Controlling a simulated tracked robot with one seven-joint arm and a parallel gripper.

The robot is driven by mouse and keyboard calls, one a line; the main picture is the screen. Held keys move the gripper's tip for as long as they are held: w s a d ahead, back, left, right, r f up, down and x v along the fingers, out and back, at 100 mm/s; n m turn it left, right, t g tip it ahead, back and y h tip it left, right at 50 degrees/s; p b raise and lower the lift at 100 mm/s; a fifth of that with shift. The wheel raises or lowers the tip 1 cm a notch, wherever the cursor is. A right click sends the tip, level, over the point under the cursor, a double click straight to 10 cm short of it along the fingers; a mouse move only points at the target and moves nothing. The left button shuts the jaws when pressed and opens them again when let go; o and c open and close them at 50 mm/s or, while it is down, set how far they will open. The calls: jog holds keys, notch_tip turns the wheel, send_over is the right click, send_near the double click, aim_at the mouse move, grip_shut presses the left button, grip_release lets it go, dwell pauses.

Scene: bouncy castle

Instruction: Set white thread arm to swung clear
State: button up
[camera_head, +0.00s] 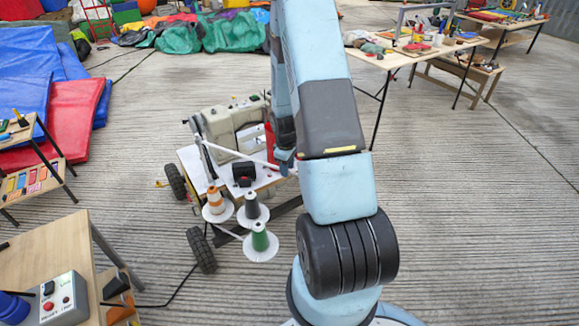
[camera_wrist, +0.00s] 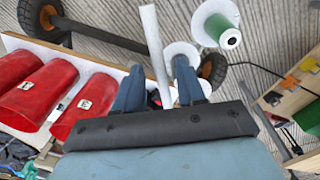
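The white thread arm (camera_head: 236,153) is a thin white rod on the sewing machine's cart in the head view. It slants from a post on the left down to the right, above the spools, towards my gripper. In the wrist view the white rod (camera_wrist: 154,45) runs down between my fingers. My gripper (camera_wrist: 158,85) has its two blue fingers apart, one on each side of the rod, with visible gaps. I cannot tell its depth between them. In the head view my arm hides most of the gripper.
Spools stand on white discs: orange (camera_head: 215,200), black (camera_head: 252,206) and green (camera_head: 260,238). The cream sewing machine (camera_head: 230,125) is behind the rod. Red cylinders (camera_wrist: 40,85) lie left of my fingers. A bench with a button box (camera_head: 62,300) is at front left. Floor at right is clear.

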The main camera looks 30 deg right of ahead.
grip_shut()
dwell(0.3)
